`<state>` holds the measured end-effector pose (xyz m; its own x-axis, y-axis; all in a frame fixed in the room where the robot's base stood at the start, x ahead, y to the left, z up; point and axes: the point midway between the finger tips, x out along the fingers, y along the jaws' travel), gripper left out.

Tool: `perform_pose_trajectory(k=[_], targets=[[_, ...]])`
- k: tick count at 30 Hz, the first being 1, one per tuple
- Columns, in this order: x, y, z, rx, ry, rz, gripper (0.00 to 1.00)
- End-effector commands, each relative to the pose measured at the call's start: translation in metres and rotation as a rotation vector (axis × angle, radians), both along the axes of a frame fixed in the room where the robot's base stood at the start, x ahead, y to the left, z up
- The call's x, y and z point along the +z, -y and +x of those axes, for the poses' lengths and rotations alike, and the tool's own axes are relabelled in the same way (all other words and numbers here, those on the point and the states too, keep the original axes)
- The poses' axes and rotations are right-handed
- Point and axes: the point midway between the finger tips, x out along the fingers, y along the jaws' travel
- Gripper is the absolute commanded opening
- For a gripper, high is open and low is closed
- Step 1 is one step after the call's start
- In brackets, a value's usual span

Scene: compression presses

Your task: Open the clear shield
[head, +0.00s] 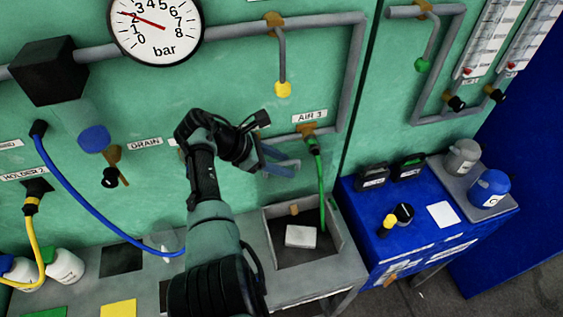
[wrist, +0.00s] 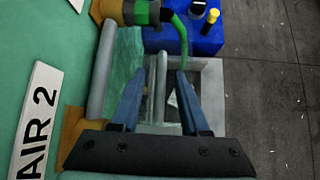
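My gripper (head: 279,163) is in front of the green panel, just below the AIR 3 label. Its two blue fingers are apart, and they also show in the wrist view (wrist: 157,75). A grey bar (wrist: 161,85) runs between the fingers in the wrist view, with a gap visible to each side. I cannot tell whether it is the shield's handle. The clear shield is hard to make out. A pale, see-through-looking area beside the grey bar may be part of it, but its edges are unclear.
A grey open tray (head: 275,258) with a pale block (head: 300,236) lies below my gripper. A green hose (head: 321,185) drops into it from the AIR 3 valve. A blue table (head: 425,235) with bottles and small items stands to the right. Pipes run along the panel.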

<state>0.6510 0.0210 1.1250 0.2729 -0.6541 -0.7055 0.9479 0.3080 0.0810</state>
Motion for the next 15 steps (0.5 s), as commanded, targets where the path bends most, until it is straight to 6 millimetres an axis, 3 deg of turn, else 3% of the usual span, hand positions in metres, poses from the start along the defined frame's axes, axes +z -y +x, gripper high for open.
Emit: perform_pose_trajectory(k=[8,15], targets=[[0.007,-0.007,-0.002,0.001,0.002,-0.001,0.45],[0.038,-0.038,-0.015,0.005,0.005,0.001,0.45]])
